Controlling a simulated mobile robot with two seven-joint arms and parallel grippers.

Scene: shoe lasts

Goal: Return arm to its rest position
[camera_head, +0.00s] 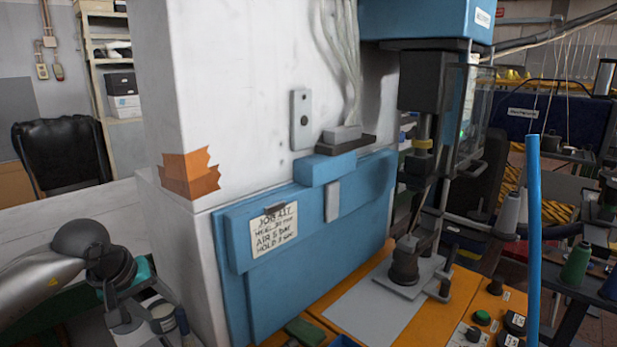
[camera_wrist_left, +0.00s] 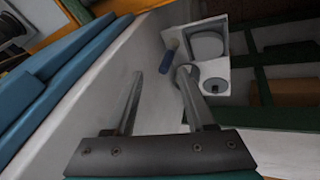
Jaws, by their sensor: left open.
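My left arm comes in from the left edge in the head view, grey with a dark wrist. My left gripper (camera_head: 115,298) hangs low at the left, beside the white side of the machine, and is partly hard to make out there. In the left wrist view my left gripper (camera_wrist_left: 160,75) has its two fingers well apart, with nothing held between them. Below the fingers in that view are a blue cylinder (camera_wrist_left: 166,61) and a white tray-like part (camera_wrist_left: 210,45). My right gripper does not show.
The white machine body (camera_head: 245,90) with a blue front panel (camera_head: 300,260) stands close to the right of my left arm. A press head and base (camera_head: 405,262) stand on the orange table (camera_head: 465,290). A blue upright pole (camera_head: 533,240) is at the right. A black chair (camera_head: 62,155) stands behind.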

